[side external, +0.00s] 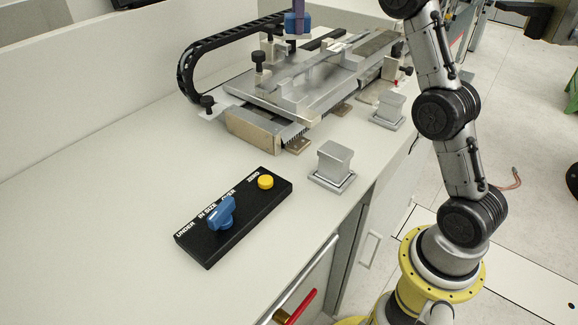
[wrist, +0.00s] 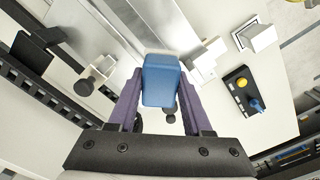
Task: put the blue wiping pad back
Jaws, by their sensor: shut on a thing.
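The blue wiping pad (wrist: 162,82) is a blue block between the two purple fingers of my gripper (wrist: 161,92) in the wrist view. My gripper is shut on it. In the side view the pad (side external: 297,24) shows at the top edge, under a purple finger (side external: 299,6), in front of the far part of the metal fixture (side external: 312,85). I cannot tell whether the pad touches the fixture or hangs above it. Most of my gripper is cut off by the top of the side view.
A black control box (side external: 234,217) with a blue knob and a yellow button lies on the bench. Two metal blocks on square bases (side external: 334,164) (side external: 389,107) stand along the right edge. A black cable chain (side external: 188,66) curves behind the fixture. The bench's left front is clear.

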